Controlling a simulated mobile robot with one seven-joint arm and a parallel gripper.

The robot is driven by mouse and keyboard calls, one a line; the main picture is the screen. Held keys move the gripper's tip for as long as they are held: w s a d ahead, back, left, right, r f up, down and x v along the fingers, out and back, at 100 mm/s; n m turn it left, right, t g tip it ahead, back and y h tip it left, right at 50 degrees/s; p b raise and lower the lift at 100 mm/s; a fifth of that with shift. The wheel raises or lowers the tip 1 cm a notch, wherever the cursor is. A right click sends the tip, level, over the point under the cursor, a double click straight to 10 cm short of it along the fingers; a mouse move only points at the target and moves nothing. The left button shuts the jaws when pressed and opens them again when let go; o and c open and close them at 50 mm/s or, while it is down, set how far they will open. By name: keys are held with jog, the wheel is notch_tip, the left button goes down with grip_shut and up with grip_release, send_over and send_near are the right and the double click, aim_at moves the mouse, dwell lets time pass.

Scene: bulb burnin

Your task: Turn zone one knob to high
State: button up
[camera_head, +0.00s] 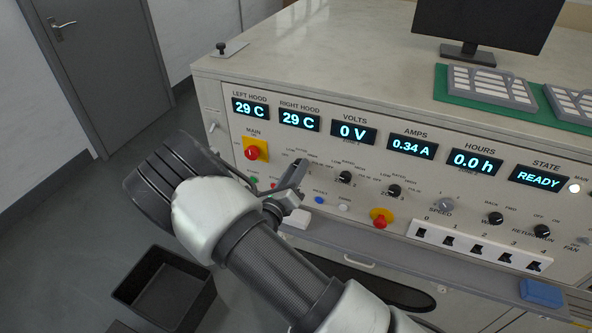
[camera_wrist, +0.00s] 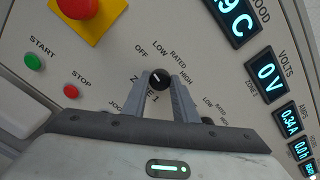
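The zone one knob (camera_wrist: 160,77) is a small black dial on the pale panel, with OFF, LOW, RATED and HIGH printed around it. Its white mark appears to point up and left, toward the OFF and LOW side; the exact setting is hard to read. My gripper (camera_wrist: 161,85) has one finger on each side of the knob, close together, and appears shut on it. In the head view my gripper (camera_head: 288,187) reaches the panel below the temperature displays, and its fingers hide the zone one knob there.
A red main button on a yellow plate (camera_head: 255,150) sits left of my gripper. The zone two knob (camera_head: 344,177) and zone three knob (camera_head: 393,190) lie to the right, with a red button (camera_head: 380,221) below. A black bin (camera_head: 165,288) stands on the floor.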

jog(key=shift+m, duration=0.4)
jog(key=m+b, duration=1.9)
jog(key=m, duration=0.4)
jog(key=shift+f+b, duration=0.15)
jog(key=shift+b, duration=0.15)
dwell(0.3)
jog(key=o, duration=1.1)
